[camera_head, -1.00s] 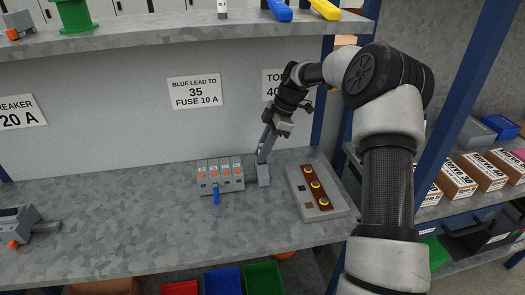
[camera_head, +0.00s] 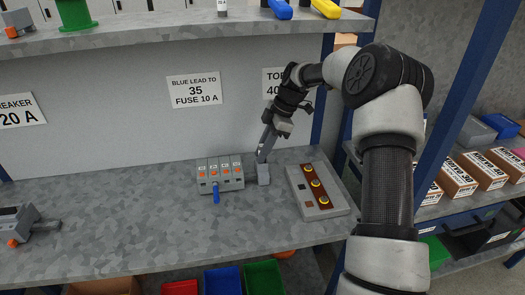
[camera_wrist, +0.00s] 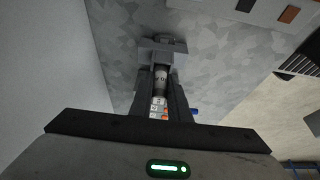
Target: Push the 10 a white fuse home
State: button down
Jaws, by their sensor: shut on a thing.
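My gripper (camera_wrist: 160,84) reaches down to the shelf with its two long fingers shut. A pale grey-white cylinder, which looks like the white fuse (camera_wrist: 161,80), shows between the fingers in the wrist view; its rating cannot be read. A grey block (camera_wrist: 163,45) lies at the fingertips. In the head view this small grey block (camera_head: 264,174) sits at the shelf, below my gripper (camera_head: 265,156). The fuse is hidden there by the fingers. How deep the fuse sits cannot be told.
A grey terminal block (camera_head: 220,174) with orange buttons and a blue lead (camera_head: 216,194) stands just left of my gripper.

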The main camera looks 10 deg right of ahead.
jog(key=shift+f, duration=0.35)
jog(key=shift+r, duration=0.25)
